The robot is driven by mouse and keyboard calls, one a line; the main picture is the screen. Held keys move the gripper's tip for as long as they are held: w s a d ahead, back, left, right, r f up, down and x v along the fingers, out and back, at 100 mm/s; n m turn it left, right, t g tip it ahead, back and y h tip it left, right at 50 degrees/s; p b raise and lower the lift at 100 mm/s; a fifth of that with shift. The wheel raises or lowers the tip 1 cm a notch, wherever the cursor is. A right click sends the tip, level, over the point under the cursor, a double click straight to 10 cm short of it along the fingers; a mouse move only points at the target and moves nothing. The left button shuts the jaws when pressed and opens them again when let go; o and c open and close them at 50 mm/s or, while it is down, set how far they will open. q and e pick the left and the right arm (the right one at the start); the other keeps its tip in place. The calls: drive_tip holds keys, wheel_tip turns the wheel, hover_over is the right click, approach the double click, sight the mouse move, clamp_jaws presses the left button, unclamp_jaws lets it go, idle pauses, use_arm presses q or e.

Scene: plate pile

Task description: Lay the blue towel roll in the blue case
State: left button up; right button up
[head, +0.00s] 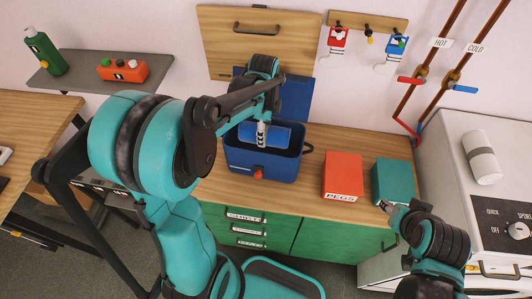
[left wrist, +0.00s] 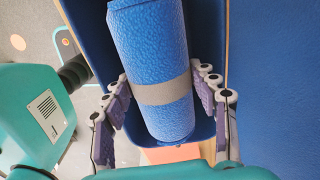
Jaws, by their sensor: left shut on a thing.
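The blue case (head: 262,163) stands on the wooden counter with its lid (head: 297,97) raised at the back. The blue towel roll (head: 283,134) lies across the case's opening; it also shows with its grey band in the left wrist view (left wrist: 148,60). My left gripper (head: 262,138) comes down from above, with fingers on both sides of the roll at the band, shut on it. The case wall (left wrist: 204,150) surrounds the roll in the wrist view. Whether the roll touches the case floor is hidden. My right gripper (head: 387,206) is by the counter's front edge; its jaw opening is unclear.
A red PEGS box (head: 343,174) and a teal box (head: 393,180) stand right of the case. A white roll (head: 482,158) lies on the white machine at right. A shelf (head: 100,70) holds a green bottle (head: 45,52) and an orange box (head: 123,70).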

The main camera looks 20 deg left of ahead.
use_arm(q)
wheel_tip(320, 180, down, 13)
drive_tip(key=b, duration=0.3)
drive_tip(key=shift+r, duration=0.2)
drive_tip(key=shift+f, duration=0.2)
drive_tip(key=o, duration=1.3)
drive_tip(key=shift+r, duration=0.1)
drive_tip(key=shift+r, duration=0.3)
wheel_tip(320, 180, up, 12)
drive_tip(key=p, duration=0.3)
drive_tip(key=shift+f, duration=0.15)
